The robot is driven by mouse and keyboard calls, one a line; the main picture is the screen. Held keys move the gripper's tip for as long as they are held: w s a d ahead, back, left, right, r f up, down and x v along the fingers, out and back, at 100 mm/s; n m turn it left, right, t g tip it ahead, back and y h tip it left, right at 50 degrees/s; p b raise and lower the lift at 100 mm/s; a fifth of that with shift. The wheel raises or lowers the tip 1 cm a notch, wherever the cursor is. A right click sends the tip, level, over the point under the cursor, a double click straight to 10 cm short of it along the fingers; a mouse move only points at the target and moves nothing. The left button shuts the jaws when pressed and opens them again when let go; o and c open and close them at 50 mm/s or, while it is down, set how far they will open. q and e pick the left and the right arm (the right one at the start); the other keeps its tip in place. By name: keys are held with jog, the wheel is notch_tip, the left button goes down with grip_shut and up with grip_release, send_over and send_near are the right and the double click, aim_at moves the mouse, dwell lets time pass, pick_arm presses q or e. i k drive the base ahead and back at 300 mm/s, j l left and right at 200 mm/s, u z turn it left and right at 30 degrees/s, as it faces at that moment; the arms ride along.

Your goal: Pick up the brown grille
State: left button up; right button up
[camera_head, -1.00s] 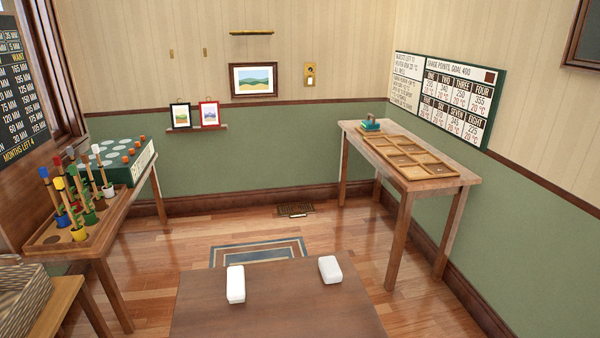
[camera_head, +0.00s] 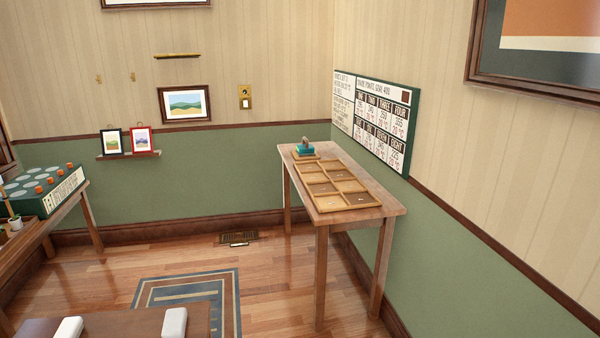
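The brown grille (camera_head: 238,238) lies on the wooden floor by the back wall's baseboard, left of the wooden table's legs. It looks dark and slatted, and a small pale bar-like part shows at its front edge. It is small in the view, and I cannot tell whether it sits flat in the floor or stands slightly proud. Nothing covers it. Neither of my grippers is in view.
A wooden table (camera_head: 389,209) with a compartment tray (camera_head: 346,207) and a teal object (camera_head: 305,149) stands on the right. A striped rug (camera_head: 225,288) lies in front of the grille. A brown surface (camera_head: 120,322) with two white blocks is nearest. Floor around the grille is clear.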

aim_at(239, 235)
jog(key=i+l+z, duration=0.15)
jog(key=i, duration=0.8)
jog(key=i+l+z, duration=0.15)
jog(key=i, duration=0.8)
jog(key=i+j, duration=0.25)
jog(key=j, duration=0.15)
jog(key=i+j+z, duration=0.1)
jog(key=i+j, duration=0.4)
jog(key=j, duration=0.25)
jog(key=i+j+z, duration=0.1)
jog(key=i+j, duration=0.15)
jog(key=j, duration=0.15)
jog(key=i+j, duration=0.25)
jog(key=j, duration=0.2)
